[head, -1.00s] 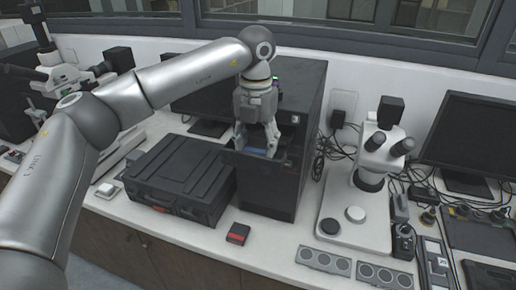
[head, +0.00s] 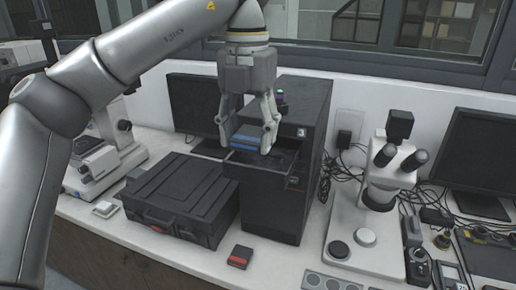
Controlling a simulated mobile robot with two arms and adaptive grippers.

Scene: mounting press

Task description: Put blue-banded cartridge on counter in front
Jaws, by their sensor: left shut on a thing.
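My left gripper (head: 248,140) points down above the open top drawer (head: 262,164) of a black tower unit (head: 300,140) marked 3. It is shut on the blue-banded cartridge (head: 244,141), a dark block with a blue top face, held between the two fingers. The cartridge is at about the drawer's rim or just above it; I cannot tell the exact gap. A second cartridge, black with a red band (head: 240,257), lies on the white counter (head: 200,262) in front of the unit. My right gripper is not in view.
A black hard case (head: 180,195) stands left of the tower. A microscope (head: 375,190) and cables are on the right. A monitor (head: 195,105) is behind. The counter strip in front of the case and tower is mostly clear, apart from the red-banded cartridge and a round-holed plate (head: 335,283).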

